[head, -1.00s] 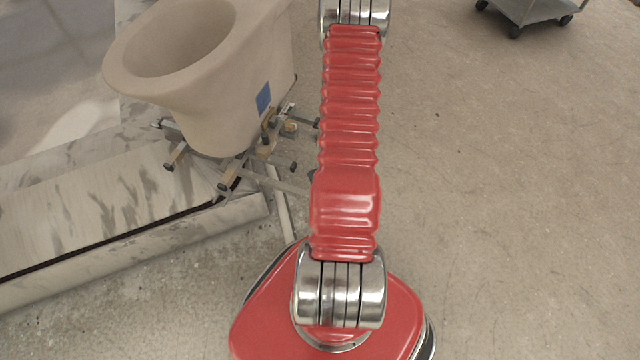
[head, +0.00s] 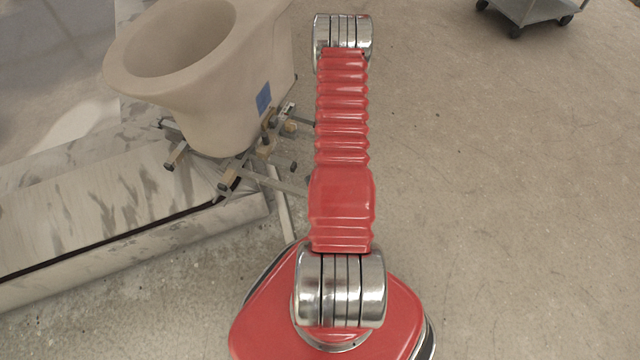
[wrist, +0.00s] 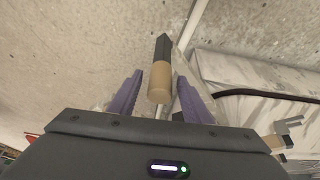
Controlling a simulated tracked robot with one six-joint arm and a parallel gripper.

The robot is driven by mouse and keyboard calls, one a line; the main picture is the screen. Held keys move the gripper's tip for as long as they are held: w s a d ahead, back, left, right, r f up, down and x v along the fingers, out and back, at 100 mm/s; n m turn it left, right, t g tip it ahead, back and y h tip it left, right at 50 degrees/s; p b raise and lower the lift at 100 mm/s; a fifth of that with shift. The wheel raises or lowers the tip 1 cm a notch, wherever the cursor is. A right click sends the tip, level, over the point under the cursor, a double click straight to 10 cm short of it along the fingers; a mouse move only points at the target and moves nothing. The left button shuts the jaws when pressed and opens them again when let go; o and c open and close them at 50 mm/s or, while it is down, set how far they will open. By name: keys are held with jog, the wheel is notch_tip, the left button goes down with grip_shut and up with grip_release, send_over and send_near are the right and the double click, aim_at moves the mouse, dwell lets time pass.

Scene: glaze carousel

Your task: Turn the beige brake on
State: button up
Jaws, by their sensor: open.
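In the wrist view, my gripper (wrist: 159,82) is open, with its two purple fingers pointing up the picture. A beige cylinder with a dark grey bar, which looks like the beige brake (wrist: 158,84), appears between the fingers, with gaps on both sides. I cannot tell how deep it sits between them. In the head view, beige and grey parts (head: 268,140) sit on the frame under the large bowl-shaped piece (head: 215,100); I cannot tell which is the brake. My gripper is out of sight there.
The bowl-shaped piece stands on a grey metal frame (head: 228,182) with several short arms. A marbled slab (head: 120,205) lies at left. A grey cart (head: 530,10) stands at the top right. The floor on the right is clear.

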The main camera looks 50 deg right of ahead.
grip_shut()
dwell(0.5)
